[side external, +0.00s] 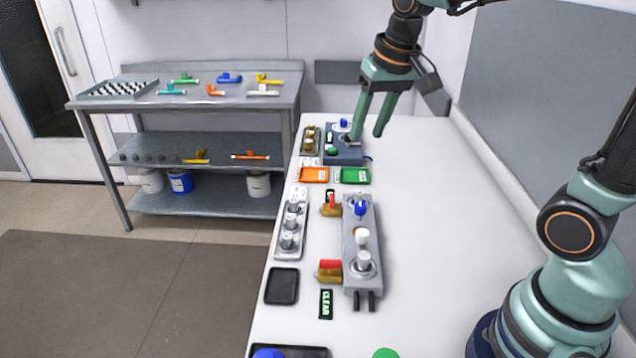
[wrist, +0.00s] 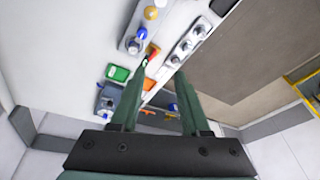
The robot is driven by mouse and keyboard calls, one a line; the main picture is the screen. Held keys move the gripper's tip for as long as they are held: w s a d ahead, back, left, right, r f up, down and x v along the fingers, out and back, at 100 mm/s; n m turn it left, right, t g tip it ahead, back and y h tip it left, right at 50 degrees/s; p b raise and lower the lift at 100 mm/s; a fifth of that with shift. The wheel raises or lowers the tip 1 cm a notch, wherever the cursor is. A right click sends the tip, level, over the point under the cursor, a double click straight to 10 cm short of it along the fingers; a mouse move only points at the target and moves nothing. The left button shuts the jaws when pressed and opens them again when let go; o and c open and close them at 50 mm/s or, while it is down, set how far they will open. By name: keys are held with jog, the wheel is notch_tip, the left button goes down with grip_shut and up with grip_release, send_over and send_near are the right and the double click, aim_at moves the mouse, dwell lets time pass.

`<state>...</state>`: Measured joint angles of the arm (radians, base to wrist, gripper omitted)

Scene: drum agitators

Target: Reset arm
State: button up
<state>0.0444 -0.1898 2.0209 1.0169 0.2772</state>
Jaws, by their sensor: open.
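My gripper (side external: 367,138) is open and empty, pointing down above the far end of the white table (side external: 430,230). In the side external view its fingers overlap the dark blue-grey block with a blue knob (side external: 343,157); I cannot tell whether they touch it. In the wrist view the two green fingers of my gripper (wrist: 161,93) are spread apart with nothing between them but the scene behind. A green tray (side external: 355,176) and an orange tray (side external: 314,175) lie just nearer than that block.
A long grey fixture (side external: 350,240) with blue and white caps stands mid-table. A metal shelf (side external: 200,100) stands behind left.

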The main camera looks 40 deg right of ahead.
jog(key=s+a+f+n+t, duration=0.1)
jog(key=s+n+t, duration=0.1)
jog(key=s, duration=0.7)
jog(key=shift+a+f+n, duration=0.15)
jog(key=shift+a+n, duration=0.2)
jog(key=shift+n, duration=0.45)
